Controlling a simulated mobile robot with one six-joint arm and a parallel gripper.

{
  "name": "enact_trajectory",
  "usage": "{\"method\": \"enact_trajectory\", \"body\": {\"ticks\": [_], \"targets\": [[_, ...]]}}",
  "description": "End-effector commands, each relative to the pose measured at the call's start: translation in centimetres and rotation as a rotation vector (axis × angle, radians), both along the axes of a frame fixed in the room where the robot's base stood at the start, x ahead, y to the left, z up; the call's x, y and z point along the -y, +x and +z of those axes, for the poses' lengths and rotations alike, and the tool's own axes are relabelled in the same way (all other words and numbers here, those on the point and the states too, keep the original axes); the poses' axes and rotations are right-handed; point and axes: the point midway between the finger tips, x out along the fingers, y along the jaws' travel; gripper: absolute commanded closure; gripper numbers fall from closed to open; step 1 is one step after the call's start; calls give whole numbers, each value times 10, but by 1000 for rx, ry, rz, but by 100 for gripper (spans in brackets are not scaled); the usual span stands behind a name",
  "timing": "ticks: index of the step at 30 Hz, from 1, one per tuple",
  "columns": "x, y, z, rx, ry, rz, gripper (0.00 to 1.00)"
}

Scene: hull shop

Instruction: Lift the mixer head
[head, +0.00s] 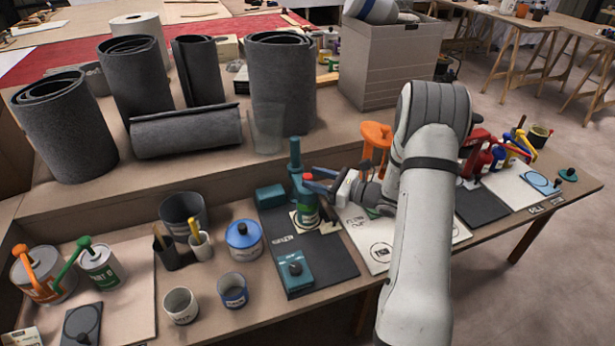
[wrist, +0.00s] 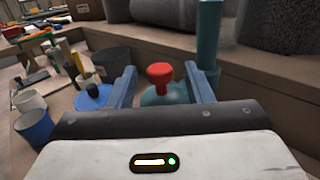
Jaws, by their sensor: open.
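The teal mixer stands on a dark mat, its tall column (head: 295,155) at the back. The mixer head (wrist: 165,95) is teal with a red knob on top (wrist: 160,76). The knob also shows in the head view (head: 308,178). A green can (head: 307,210) with a pale label is under the head. My gripper (head: 312,181) reaches in from the right at knob height. It is open, and its blue fingers show left and right of the red knob in the wrist view (wrist: 161,72). I see no contact; the head's underside is hidden in the wrist view.
A teal box (head: 292,272) lies at the mat's front, and a blue-lidded pot (head: 244,240) stands left. Cups and a dark bucket (head: 183,213) are further left. Grey felt rolls (head: 282,82) stand on the raised shelf behind. An orange tool (head: 376,140) stands right, behind my gripper.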

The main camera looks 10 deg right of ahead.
Motion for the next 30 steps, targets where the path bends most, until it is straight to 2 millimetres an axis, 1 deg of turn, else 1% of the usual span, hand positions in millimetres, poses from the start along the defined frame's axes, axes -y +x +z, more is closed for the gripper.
{"method": "enact_trajectory", "body": {"ticks": [1, 6, 16, 30], "targets": [[-7, 4, 0, 0, 0, 4, 53], [-20, 14, 0, 0, -1, 2, 53], [-23, 17, 0, 0, -1, 0, 53], [-23, 17, 0, 0, -1, 1, 92]]}}
